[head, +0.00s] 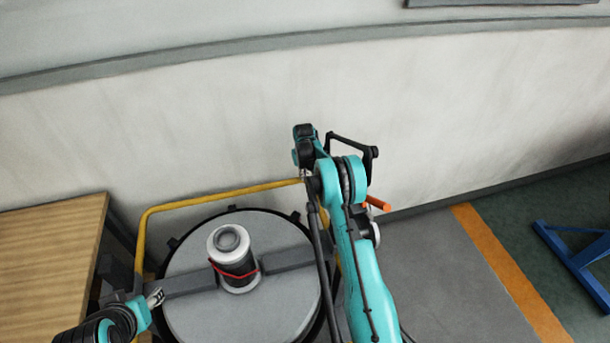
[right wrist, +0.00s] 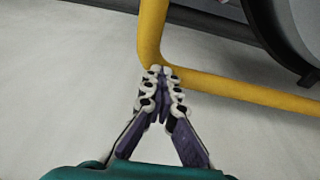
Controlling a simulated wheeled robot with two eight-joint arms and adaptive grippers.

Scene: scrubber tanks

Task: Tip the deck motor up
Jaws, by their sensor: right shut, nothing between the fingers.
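The deck motor (head: 233,258) is an upright cylinder with a pale grey cap, a dark body and a red band. It stands on the crossbar of a round grey deck (head: 190,315). My right gripper (head: 303,177) is beyond and right of the motor, by the far right corner of a yellow rail (head: 220,194). In the right wrist view its fingertips (right wrist: 160,72) are together and empty, at the bend of the rail (right wrist: 235,92); I cannot tell whether they touch it. My left gripper (head: 156,297) is at the deck's left edge, apart from the motor; its opening is unclear.
A wooden tabletop (head: 45,265) stands at the left. A pale wall (head: 200,130) runs behind the deck. An orange handle (head: 378,203) shows right of my right arm. Grey floor (head: 450,275) lies open to the right, with an orange stripe and a blue frame (head: 575,262) beyond.

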